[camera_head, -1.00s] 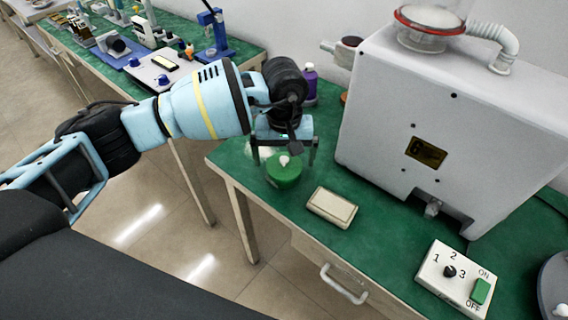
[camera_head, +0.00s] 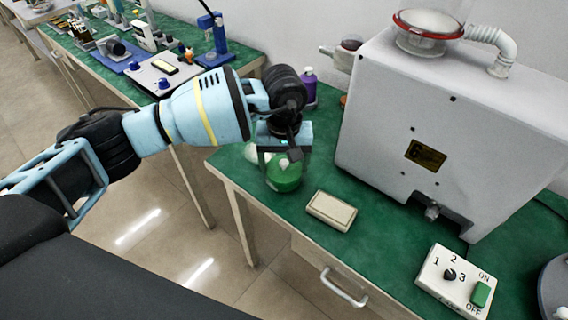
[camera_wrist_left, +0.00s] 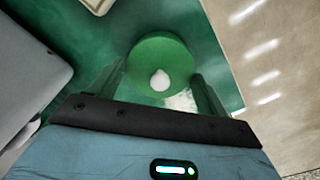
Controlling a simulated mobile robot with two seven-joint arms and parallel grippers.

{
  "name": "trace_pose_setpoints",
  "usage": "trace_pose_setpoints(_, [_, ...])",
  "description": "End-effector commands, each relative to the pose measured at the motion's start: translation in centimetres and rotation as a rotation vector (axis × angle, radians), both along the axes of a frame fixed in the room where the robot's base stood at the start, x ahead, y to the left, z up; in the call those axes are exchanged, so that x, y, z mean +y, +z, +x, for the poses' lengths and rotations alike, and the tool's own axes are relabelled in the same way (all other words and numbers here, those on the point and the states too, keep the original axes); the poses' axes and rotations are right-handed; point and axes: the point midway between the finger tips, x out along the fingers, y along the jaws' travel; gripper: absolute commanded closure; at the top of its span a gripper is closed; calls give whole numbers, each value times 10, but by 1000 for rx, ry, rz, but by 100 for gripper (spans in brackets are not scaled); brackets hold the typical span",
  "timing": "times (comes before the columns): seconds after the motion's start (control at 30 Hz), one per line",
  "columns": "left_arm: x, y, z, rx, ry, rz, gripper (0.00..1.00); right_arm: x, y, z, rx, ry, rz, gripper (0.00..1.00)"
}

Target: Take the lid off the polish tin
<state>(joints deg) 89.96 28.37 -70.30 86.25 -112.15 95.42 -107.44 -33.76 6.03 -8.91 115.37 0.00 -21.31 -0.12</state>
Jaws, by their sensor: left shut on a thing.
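The polish tin (camera_head: 286,184) is round and green and stands near the left corner of the green bench top. Its green lid (camera_wrist_left: 150,53) has a white knob, and the knob also shows in the head view (camera_head: 284,163). My left gripper (camera_head: 284,167) points down over the tin, with one finger on each side, shut on the lid. In the left wrist view, the fingers (camera_wrist_left: 160,85) flank the round lid. The lid appears level on the tin; the exact finger contact and the seam between lid and tin are hard to see. My right gripper is not in view.
A cream block (camera_head: 331,210) lies just right of the tin. A large grey machine (camera_head: 440,120) stands behind it. A whitish item (camera_head: 252,152) lies behind the tin, and a purple bottle (camera_head: 309,88) stands farther back. A switch box (camera_head: 455,280) is at the front right.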

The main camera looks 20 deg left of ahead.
Motion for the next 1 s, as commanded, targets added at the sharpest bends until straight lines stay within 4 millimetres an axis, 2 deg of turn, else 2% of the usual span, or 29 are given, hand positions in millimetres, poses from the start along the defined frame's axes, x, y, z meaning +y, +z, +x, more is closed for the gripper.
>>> trace_pose_setpoints(0.17, [0,9,1,-2,0,1,45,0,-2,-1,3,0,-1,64])
trace_pose_setpoints(0.37, [-1,36,-2,-1,-2,-1,45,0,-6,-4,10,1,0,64])
trace_pose_setpoints(0.8, [-38,43,-98,1,-6,-1,45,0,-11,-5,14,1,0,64])
trace_pose_setpoints(1.0, [-51,47,-131,1,-4,0,45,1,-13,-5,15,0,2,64])
